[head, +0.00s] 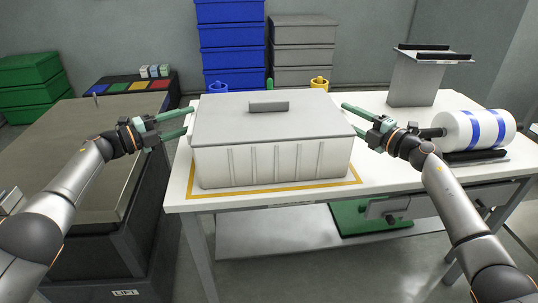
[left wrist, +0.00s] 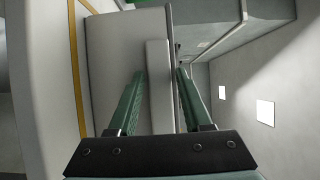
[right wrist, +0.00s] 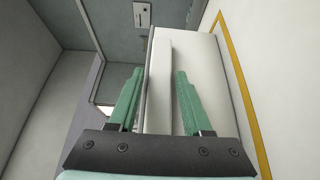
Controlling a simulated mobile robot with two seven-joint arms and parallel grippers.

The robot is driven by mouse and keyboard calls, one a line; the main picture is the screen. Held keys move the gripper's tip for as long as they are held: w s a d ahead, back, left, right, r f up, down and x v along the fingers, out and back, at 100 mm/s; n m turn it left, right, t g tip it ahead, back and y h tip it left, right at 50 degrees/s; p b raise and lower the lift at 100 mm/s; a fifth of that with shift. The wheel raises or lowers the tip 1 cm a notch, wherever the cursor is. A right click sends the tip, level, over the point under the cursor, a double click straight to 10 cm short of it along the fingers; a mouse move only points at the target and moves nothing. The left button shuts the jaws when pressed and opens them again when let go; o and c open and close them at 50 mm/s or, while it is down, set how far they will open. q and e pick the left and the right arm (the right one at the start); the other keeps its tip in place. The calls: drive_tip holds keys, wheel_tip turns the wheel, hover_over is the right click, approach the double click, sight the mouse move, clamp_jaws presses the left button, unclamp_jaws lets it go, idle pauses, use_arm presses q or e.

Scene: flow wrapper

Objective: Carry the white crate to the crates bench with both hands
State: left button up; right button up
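The white crate (head: 272,164) with a grey lid (head: 270,118) stands level on a white table (head: 385,165), inside a yellow outline. My left gripper (head: 189,120) is open at the crate's left end. In the left wrist view its fingers (left wrist: 158,98) stand apart on either side of a pale ledge (left wrist: 159,85) on the crate. My right gripper (head: 344,115) is open at the crate's right end. In the right wrist view its fingers (right wrist: 159,98) stand apart on either side of a similar ledge (right wrist: 158,85). Fingertip contact cannot be told.
A white roll with blue bands (head: 474,130) and a grey stand (head: 416,78) are on the table to the right. A dark-framed lift table (head: 75,145) stands to the left. Blue crates (head: 232,38) and grey crates (head: 303,45) are stacked behind; green crates (head: 30,80) are far left.

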use_arm(q)
drive_tip(key=shift+o, duration=1.2)
drive_tip(key=shift+d, duration=0.1)
use_arm(e)
drive_tip(key=shift+o, duration=1.2)
drive_tip(key=shift+a, duration=0.1)
use_arm(q)
drive_tip(key=v, duration=1.2)
use_arm(e)
drive_tip(key=v, duration=1.2)
